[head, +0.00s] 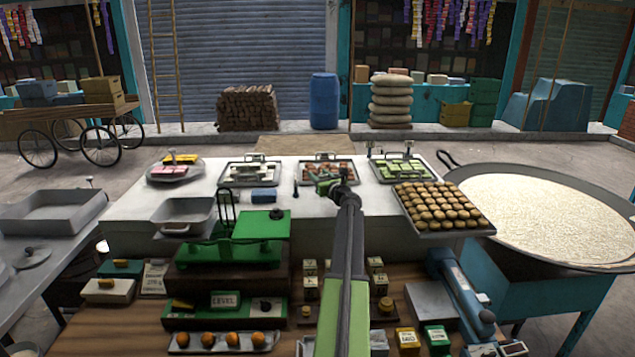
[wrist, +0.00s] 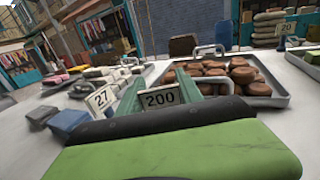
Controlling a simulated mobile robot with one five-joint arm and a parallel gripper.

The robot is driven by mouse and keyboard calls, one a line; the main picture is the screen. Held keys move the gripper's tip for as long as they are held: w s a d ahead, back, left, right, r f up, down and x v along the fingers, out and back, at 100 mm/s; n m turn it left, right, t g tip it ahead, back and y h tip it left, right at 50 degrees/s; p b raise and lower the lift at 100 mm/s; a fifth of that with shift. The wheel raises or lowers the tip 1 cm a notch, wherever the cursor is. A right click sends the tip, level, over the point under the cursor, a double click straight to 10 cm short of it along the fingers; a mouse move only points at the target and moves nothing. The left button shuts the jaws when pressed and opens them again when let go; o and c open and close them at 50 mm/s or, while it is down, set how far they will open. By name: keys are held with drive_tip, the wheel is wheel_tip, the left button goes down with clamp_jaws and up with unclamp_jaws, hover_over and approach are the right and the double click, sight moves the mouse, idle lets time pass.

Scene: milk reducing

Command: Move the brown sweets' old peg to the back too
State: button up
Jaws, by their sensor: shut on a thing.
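My gripper (head: 330,186) is at the front edge of the brown sweets' tray (head: 304,178), over the white counter. In the wrist view its green jaws (wrist: 160,90) are shut on a small peg with a white card marked 200 (wrist: 162,98). The brown sweets (wrist: 215,80) are round pieces piled in the metal tray (wrist: 272,101), just beyond the held peg. Another peg, its card seeming to read 27 (wrist: 101,99), stands to the left of the jaws; it shows as a dark upright in the head view (head: 295,190). The held peg's lower part is hidden.
A white-sweets tray (head: 247,184) is to the left, a green-sweets tray (head: 400,180) to the right with a peg (wrist: 283,43) at its side. A blue block (head: 264,195) lies left of my gripper. A tray of fried rounds (head: 440,233) and green scales (head: 235,250) are nearer.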

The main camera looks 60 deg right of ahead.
drive_tip(key=shift+f, duration=0.2)
drive_tip(key=o, duration=1.4)
drive_tip(key=shift+r, duration=0.1)
drive_tip(key=shift+r, duration=0.25)
drive_tip(key=v, duration=1.2)
drive_tip(key=shift+s+f, duration=0.1)
